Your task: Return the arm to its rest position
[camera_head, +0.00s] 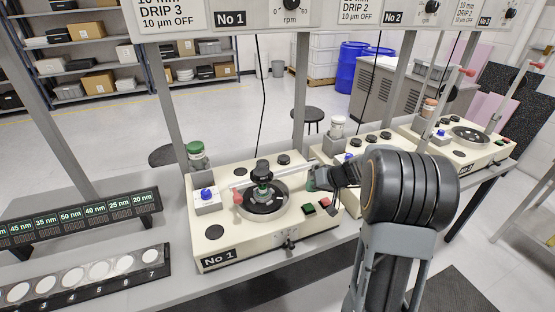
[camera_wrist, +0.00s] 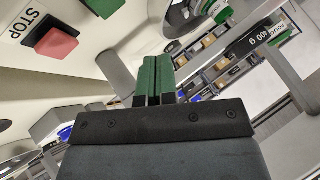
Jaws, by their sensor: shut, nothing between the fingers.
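My gripper (camera_head: 313,180) reaches in from the right, beside the round plate (camera_head: 265,203) of the cream machine No 1 (camera_head: 222,240). In the wrist view my gripper (camera_wrist: 158,76) shows two green finger pads pressed together with nothing between them. My dark arm (camera_head: 412,190) crosses the right of the head view, bent above the machine's right side. A red button (camera_wrist: 57,43) marked STOP shows at the upper left of the wrist view, apart from the fingers.
Machine No 1 has a black-topped fixture (camera_head: 262,175) on its plate and a green-capped bottle (camera_head: 196,153) behind. More machines (camera_head: 465,138) stand to the right. Numbered white discs (camera_head: 72,277) and a thickness display (camera_head: 80,218) lie left. Grey posts (camera_head: 168,90) rise behind the bench.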

